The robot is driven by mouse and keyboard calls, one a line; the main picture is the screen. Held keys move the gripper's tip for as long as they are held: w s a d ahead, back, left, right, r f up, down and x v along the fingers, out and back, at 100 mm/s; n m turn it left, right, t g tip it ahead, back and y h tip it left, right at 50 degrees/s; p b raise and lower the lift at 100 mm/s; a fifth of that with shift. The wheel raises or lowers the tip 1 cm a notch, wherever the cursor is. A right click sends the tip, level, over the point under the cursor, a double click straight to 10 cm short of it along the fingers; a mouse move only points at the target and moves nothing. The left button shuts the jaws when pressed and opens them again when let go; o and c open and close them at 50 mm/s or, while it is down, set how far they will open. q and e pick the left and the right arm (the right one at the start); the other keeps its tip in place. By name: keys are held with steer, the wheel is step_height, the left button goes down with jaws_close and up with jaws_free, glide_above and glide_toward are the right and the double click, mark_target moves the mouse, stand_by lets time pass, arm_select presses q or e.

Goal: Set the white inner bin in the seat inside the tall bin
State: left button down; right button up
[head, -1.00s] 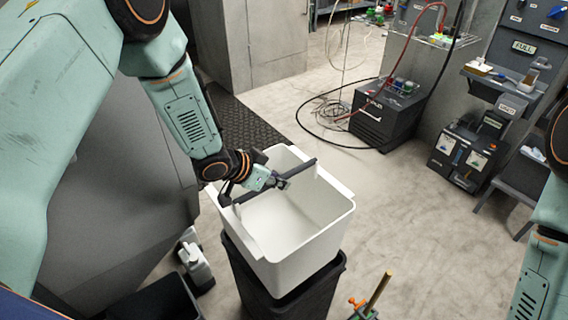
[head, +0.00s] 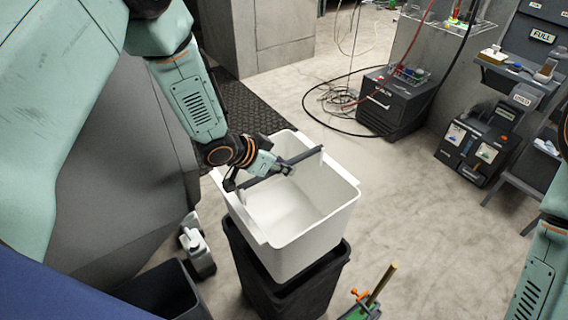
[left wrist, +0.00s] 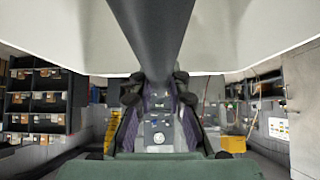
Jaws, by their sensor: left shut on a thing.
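The white inner bin (head: 312,240) is above the tall black bin (head: 262,282) in the head view. Its lower part overlaps the tall bin's opening, and I cannot tell whether it touches the seat, which is hidden. A dark bar handle (head: 306,160) spans the white bin's top. My left gripper (head: 286,170) is shut on this handle near its middle. In the left wrist view the gripper (left wrist: 160,95) has the dark handle between its fingers, with the white bin's wall (left wrist: 60,35) beside it. My right gripper is out of view; only part of my right arm shows at the right edge.
A dark open bin (head: 160,292) and a white jug (head: 197,250) stand left of the tall bin. A green tool with a yellow rod (head: 380,285) is at the lower right. A dark equipment box (head: 395,105) with hoses stands behind.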

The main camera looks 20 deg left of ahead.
arm_select(q)
step_height(320, 180, down, 2)
steer(key=b, duration=1.4)
glide_above(281, 220)
steer(key=f, duration=1.2)
steer(key=shift+w+d+f, duration=0.3)
steer(key=shift+w+d, duration=0.05)
step_height(281, 220, down, 2)
steer(key=shift+w+f+b, duration=0.15)
steer(key=shift+f+b, duration=0.05)
steer(key=shift+b, duration=0.8)
steer(key=shift+f+b, duration=0.95)
steer(key=shift+b, duration=0.1)
step_height(281, 220, down, 6)
steer(key=b, duration=0.5)
steer(key=shift+r, duration=0.35)
